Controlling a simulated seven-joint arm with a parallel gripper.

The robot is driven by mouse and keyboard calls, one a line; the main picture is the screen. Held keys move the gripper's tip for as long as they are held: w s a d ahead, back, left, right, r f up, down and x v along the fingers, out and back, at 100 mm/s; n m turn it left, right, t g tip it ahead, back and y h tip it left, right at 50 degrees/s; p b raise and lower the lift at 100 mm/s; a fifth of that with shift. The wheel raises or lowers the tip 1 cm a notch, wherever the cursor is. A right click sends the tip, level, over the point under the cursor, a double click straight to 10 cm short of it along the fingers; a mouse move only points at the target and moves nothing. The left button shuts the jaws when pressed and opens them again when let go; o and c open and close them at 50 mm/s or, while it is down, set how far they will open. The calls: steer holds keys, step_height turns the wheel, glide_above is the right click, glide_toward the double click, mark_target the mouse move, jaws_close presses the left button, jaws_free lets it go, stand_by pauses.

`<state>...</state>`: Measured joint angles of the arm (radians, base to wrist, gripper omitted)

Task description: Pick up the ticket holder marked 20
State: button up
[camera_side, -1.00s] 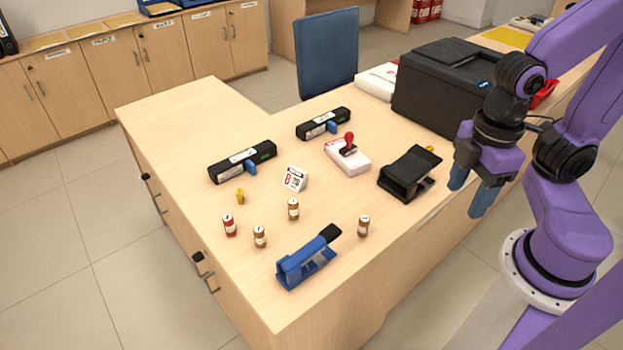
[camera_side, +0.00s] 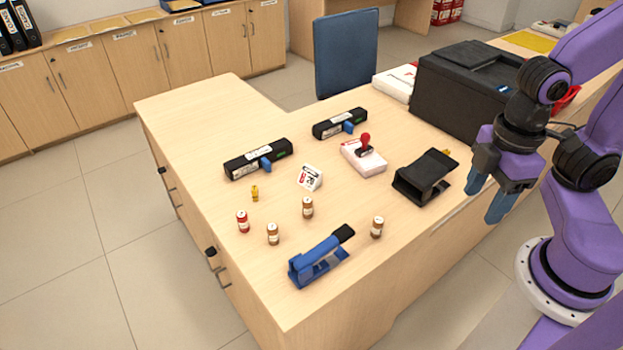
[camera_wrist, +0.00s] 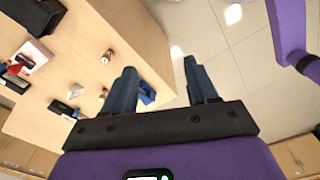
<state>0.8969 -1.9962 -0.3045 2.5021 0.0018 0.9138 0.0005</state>
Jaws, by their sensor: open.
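A small white wedge-shaped block (camera_side: 310,178) with red and black marking stands near the middle of the counter (camera_side: 190,130). It may be the ticket holder, but its number is too small to read surely. No other piece shows a clear 20. My gripper (camera_side: 484,200) is open and empty, pointing down past the counter's right front edge, well to the right of the block.
Several small labelled cylinders (camera_side: 307,208) and a blue stapler-like tool (camera_side: 318,260) stand near the front. A black device (camera_side: 426,177), a red-handled stamp on a white box (camera_side: 363,158) and two black bars (camera_side: 258,159) surround the block. A black printer (camera_side: 465,90) stands behind.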

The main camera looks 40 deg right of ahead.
steer(key=shift+o, duration=1.1)
